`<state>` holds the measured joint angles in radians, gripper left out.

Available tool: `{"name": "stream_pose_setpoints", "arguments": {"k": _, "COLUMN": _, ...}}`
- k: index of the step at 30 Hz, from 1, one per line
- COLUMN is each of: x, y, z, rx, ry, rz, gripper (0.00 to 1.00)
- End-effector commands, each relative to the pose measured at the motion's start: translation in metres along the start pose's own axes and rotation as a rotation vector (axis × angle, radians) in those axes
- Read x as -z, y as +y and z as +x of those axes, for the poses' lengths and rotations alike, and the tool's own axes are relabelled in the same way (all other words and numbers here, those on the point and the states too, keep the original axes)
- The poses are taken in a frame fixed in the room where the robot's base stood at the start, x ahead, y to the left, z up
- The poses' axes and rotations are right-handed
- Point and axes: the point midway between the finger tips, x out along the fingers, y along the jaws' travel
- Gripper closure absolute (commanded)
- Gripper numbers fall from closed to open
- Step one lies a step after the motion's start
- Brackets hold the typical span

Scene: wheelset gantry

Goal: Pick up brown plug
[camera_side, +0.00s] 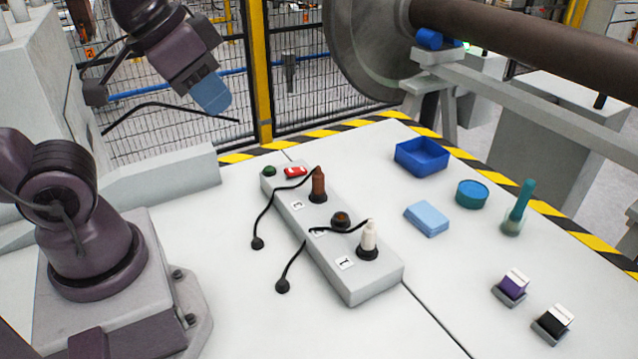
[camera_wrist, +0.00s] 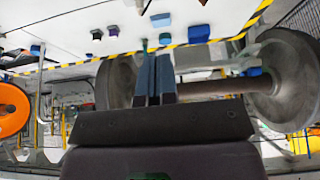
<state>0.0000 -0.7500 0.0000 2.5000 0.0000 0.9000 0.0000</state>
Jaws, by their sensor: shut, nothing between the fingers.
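The brown plug (camera_side: 318,186) stands upright in a dark socket near the far end of a long white socket box. A black cable runs from its top down to the left. A white plug (camera_side: 369,236) stands in a socket at the near end of the box (camera_side: 374,289). A dark socket (camera_side: 341,219) between them shows no plug. My gripper (camera_side: 218,108) is high to the upper left, well apart from the brown plug. In the wrist view its two fingers (camera_wrist: 154,62) are together and empty.
A blue tray (camera_side: 421,157), a light blue block (camera_side: 427,218), a round teal tin (camera_side: 471,194) and a teal-handled tool (camera_side: 518,208) sit to the right. Purple (camera_side: 512,286) and black (camera_side: 553,323) items stand at front right. Mesh fencing and a wheelset are behind.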

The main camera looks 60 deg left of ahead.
Motion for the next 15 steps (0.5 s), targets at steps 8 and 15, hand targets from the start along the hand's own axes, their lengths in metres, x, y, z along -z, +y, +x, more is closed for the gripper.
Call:
{"name": "stream_pose_setpoints", "arguments": {"k": 8, "x": 0.0, "y": 0.0, "z": 0.0, "rx": 0.0, "ry": 0.0, "rz": 0.0, "gripper": 0.95}}
{"name": "stream_pose_setpoints", "arguments": {"k": 15, "x": 0.0, "y": 0.0, "z": 0.0, "rx": 0.0, "ry": 0.0, "rz": 0.0, "gripper": 0.44}}
